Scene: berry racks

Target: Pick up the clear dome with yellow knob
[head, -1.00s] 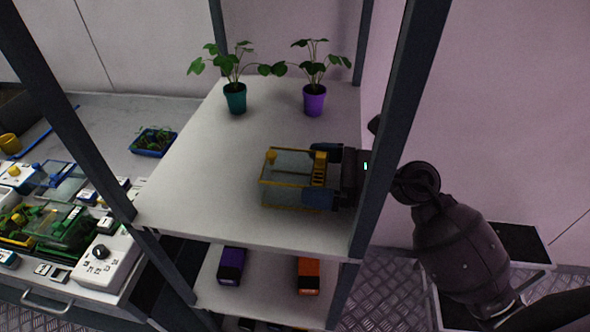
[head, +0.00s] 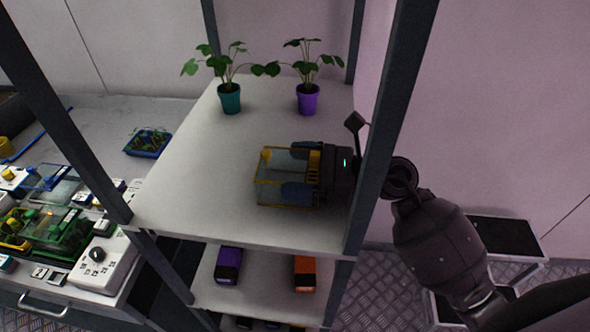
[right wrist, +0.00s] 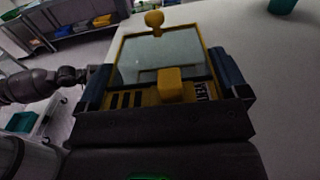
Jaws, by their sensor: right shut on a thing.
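The clear dome (head: 277,172), a see-through box with yellow edges and a yellow knob (head: 265,156), is on the top rack shelf (head: 222,165) near its right side. My right gripper (head: 294,172) reaches in from the right past the post and is shut on it. In the right wrist view, the dome's clear panel (right wrist: 160,58) and yellow frame lie between the two bluish fingers. One yellow knob (right wrist: 154,20) shows at the far end and a yellow block (right wrist: 170,83) close to the palm. I cannot tell any gap under the dome. My left gripper is not in view.
A teal-potted plant (head: 229,98) and a purple-potted plant (head: 307,98) stand at the shelf's back. Dark rack posts (head: 385,125) stand close to my right arm. Purple (head: 229,265) and orange (head: 305,272) items sit on the shelf below. The shelf's left part is bare.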

